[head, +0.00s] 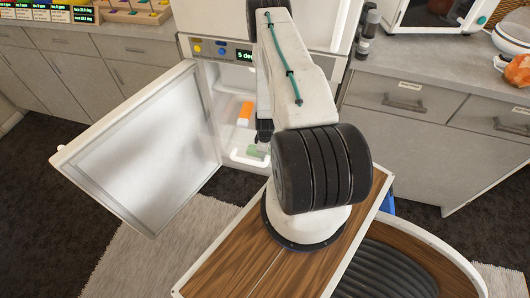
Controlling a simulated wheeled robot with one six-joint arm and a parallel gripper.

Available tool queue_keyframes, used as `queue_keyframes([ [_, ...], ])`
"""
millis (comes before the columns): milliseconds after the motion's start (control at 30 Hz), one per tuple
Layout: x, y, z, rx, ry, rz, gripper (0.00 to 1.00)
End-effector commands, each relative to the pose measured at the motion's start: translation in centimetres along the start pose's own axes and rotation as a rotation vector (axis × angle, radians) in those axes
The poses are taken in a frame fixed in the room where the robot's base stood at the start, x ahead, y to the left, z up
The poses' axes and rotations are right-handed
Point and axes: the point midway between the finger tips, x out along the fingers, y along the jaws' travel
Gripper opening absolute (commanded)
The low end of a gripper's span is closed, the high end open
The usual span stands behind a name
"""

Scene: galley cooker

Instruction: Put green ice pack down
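The green ice pack (256,150) shows as a small pale green piece at the opening of the fridge compartment, just below the dark end of my arm. My gripper (263,140) is right at it, mostly hidden behind my own arm. I cannot tell whether the fingers are closed on the pack or only beside it, nor whether the pack rests on anything. A white edge (249,159) lies just under the pack.
The compartment door (150,140) stands wide open to the left. An orange block (244,113) sits inside, behind the pack. A display panel (243,56) is above the opening. Drawers and a counter (440,75) are at the right. Patterned rug covers part of the floor.

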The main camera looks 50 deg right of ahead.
Motion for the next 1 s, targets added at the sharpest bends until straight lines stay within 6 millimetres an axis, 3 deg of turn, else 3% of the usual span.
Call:
queue_keyframes([
  [467, 1.1, 0.0, 0.0, 0.0, 0.0, 0.001, 0.26],
  [500, 1.1, 0.1, 0.0, 0.0, 0.0, 0.001, 0.58],
  [567, 1.1, 0.1, 0.0, 0.0, 0.0, 0.001, 0.74],
  [867, 1.0, 0.1, 0.0, 0.0, 0.0, 0.001, 0.74],
  [1000, -0.3, 0.2, -0.1, -0.001, 0.001, 0.003, 0.74],
])
